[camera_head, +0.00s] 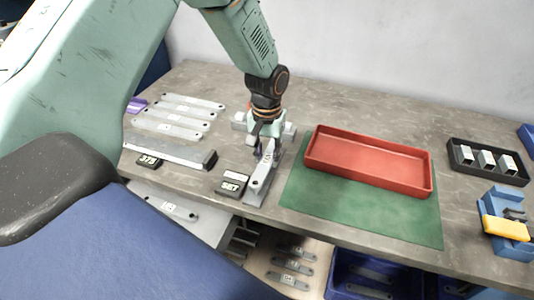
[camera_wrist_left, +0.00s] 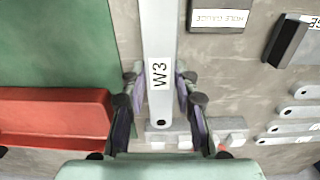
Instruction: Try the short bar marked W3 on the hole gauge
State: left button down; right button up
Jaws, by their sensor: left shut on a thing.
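The short grey bar marked W3 (camera_wrist_left: 159,50) runs up from between my left fingers in the left wrist view, with a hole near its close end. My left gripper (camera_wrist_left: 160,98) is shut on it, one finger on each side. In the head view my left gripper (camera_head: 264,148) is over the bar (camera_head: 262,182), which points toward the table's front edge. A dark box labelled HOLE GAUGE (camera_wrist_left: 222,17) lies beside the bar; in the head view its display (camera_head: 232,184) seems to read 587. I cannot tell whether the bar touches anything beneath. My right gripper is not in view.
A grey fixture (camera_head: 288,132) stands behind the gripper. A red tray (camera_head: 370,177) sits on a green mat (camera_head: 405,222) to the right. Several flat bars (camera_head: 180,113) and a second display (camera_head: 148,161) lie left. A blue fixture (camera_head: 492,205) stands far right.

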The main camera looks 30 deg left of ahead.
pick_arm(q)
jog(key=shift+w+f, duration=0.15)
jog(key=shift+f, duration=0.25)
jog(key=shift+f, duration=0.15)
jog(key=shift+f+b, duration=0.1)
jog(key=shift+b, duration=0.2)
jog(key=shift+f, duration=0.4)
jog(key=shift+f+b, duration=0.2)
jog(key=shift+b, duration=0.1)
